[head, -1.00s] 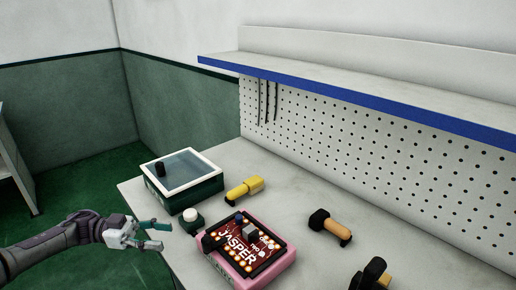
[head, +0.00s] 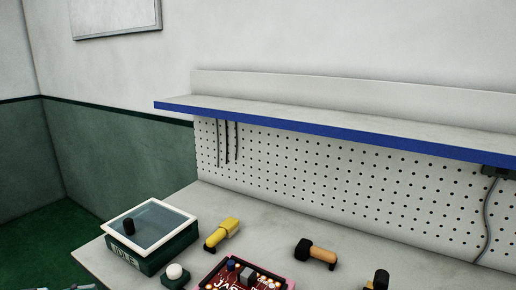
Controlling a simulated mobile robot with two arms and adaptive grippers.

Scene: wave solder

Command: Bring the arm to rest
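My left gripper barely shows at the bottom left edge of the head view, where only a sliver of it is seen. Its fingers are too cut off to tell their state. My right gripper is out of view. A red circuit board marked "JASPER" (head: 224,276) lies in a pink holder at the bottom of the view, partly cut off. A green box with a white-framed glass lid (head: 165,253) stands on the bench to its left.
A white round button (head: 174,272) sits beside the green box. A yellow tool (head: 222,233), an orange-and-black tool (head: 316,254) and another dark-topped tool (head: 380,280) lie on the bench (head: 270,235). A pegboard (head: 330,185) and blue-edged shelf (head: 320,127) stand behind.

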